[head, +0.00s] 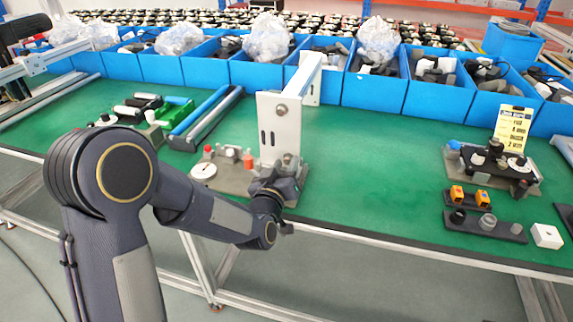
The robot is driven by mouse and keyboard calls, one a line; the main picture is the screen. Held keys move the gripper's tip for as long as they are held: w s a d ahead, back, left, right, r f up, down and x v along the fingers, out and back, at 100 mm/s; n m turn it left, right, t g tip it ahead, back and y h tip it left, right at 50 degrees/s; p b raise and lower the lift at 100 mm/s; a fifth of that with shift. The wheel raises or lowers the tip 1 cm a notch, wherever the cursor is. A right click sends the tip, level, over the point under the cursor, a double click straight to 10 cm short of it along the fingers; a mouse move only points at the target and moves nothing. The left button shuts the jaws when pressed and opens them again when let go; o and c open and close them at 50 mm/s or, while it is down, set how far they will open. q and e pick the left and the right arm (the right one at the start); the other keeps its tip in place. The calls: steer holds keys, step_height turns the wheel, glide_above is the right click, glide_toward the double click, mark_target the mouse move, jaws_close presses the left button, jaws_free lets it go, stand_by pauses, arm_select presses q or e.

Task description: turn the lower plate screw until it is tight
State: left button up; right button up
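A round upper screw (282,110) shows on the plate's face. The lower plate screw (287,158) seems to be the small round part low on the plate, just above my gripper; its details are too small to tell. My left gripper (273,180) is at the foot of the plate. Its fingers are dark and small, so I cannot tell whether they are open or touch the screw. My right gripper is not in view.
A white dial (204,171) and an orange part (248,160) sit left of the plate. Blue bins (260,75) line the back. A black fixture with a yellow card (513,128) and small trays (484,224) stand at right. The table between is clear.

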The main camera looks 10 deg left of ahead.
arm_select(q)
jaws_close()
steer(key=m, duration=0.3)
steer(key=shift+f+b, duration=0.1)
steer(key=shift+b, duration=0.3)
steer(key=m, duration=0.3)
steer(key=shift+m, duration=0.4)
steer(key=m, duration=0.3)
jaws_free()
